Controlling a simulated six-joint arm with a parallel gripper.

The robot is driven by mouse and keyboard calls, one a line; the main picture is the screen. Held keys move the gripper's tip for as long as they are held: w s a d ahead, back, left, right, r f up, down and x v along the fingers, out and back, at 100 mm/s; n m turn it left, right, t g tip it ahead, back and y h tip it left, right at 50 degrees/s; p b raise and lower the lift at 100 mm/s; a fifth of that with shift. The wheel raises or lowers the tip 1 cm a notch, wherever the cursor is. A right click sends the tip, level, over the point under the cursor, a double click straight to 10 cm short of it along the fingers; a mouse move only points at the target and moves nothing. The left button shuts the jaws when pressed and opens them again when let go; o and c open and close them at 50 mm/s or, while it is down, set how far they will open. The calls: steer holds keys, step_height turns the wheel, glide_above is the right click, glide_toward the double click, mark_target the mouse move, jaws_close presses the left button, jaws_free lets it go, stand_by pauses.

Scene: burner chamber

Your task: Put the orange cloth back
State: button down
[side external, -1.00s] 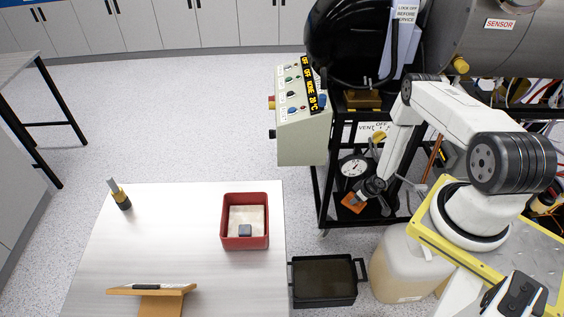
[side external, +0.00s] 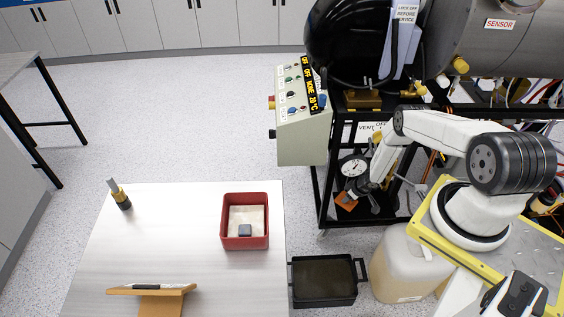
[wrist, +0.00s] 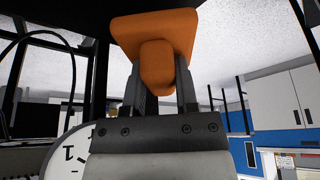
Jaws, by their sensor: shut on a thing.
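The orange cloth (wrist: 155,62) is between the two fingers of my gripper (wrist: 160,88) in the wrist view, and the fingers are shut on it. In the side external view the orange cloth (side external: 346,201) shows as a small patch at the tip of my gripper (side external: 356,190). It is low inside the black frame, just below the round gauge (side external: 354,165). A white gauge face also shows at the lower left of the wrist view. Whether the cloth touches anything beneath it cannot be told.
The black frame (side external: 322,200) stands around my gripper. A black tray (side external: 323,297) lies below it, with a cloudy jug (side external: 405,262) to its right. A red box (side external: 245,246) with a dark block stands on the table (side external: 190,225). The control panel (side external: 300,140) is upper left of the gripper.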

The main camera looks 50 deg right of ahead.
steer(key=shift+w+f, duration=0.1)
steer(key=shift+f, duration=0.1)
steer(key=shift+w+d+f, duration=0.15)
steer(key=shift+d+f, duration=0.05)
steer(key=shift+f, duration=1.45)
steer(key=shift+f, duration=0.15)
steer(key=shift+c, duration=1.9)
jaws_free()
steer(key=shift+r, duration=0.2)
steer(key=v, duration=1.1)
steer(key=shift+r, duration=0.4)
